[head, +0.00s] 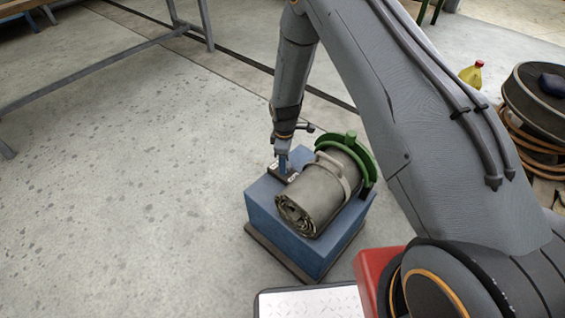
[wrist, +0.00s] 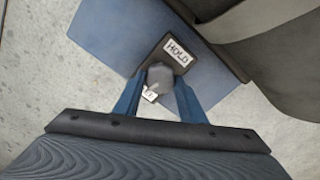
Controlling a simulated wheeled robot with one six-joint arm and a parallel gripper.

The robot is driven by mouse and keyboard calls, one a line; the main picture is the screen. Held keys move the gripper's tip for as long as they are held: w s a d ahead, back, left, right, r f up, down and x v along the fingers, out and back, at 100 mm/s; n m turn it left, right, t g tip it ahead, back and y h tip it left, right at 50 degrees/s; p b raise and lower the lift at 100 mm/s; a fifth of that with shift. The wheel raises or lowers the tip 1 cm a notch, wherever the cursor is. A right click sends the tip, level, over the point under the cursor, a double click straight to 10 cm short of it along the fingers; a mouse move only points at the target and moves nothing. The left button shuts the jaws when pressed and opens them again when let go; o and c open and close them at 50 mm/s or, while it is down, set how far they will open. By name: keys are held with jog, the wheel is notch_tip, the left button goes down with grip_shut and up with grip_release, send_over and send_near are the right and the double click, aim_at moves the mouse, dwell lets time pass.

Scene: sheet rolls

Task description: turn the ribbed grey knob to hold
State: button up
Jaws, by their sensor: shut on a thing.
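The ribbed grey knob (wrist: 160,76) sits on a dark plate (wrist: 157,58) on top of a blue box (head: 275,222). My gripper (wrist: 160,84) is shut on the knob, with one blue finger on each side of it. A white label reading HOLD (wrist: 178,52) is on the plate, above and right of the knob in the wrist view. A second white label (wrist: 149,94) is partly hidden below the knob. In the head view my gripper (head: 283,166) points down at the plate, and the knob is hidden there. I cannot tell which label the knob points to.
A grey rolled sheet (head: 310,200) lies on the box close beside my gripper, with a strap around it and a green curved piece (head: 370,168) at its far end. A yellow bottle (head: 471,75) and a dark drum (head: 540,105) stand at the right.

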jog(key=m, duration=0.4)
jog(key=shift+d+m, duration=0.2)
jog(key=shift+m, duration=0.1)
jog(key=m+p, duration=0.1)
jog(key=m, duration=0.2)
jog(key=shift+m, duration=0.4)
jog(key=m, duration=0.4)
jog(key=shift+s, duration=0.15)
jog(key=m, duration=0.5)
jog(key=shift+p, duration=0.3)
jog(key=m, duration=0.3)
jog(key=shift+m, duration=0.3)
jog(key=m, duration=0.4)
jog(key=shift+m+p, duration=0.3)
jog(key=m, duration=0.4)
jog(key=shift+a, duration=0.1)
jog(key=shift+m, duration=1.8)
jog(key=shift+a, duration=0.1)
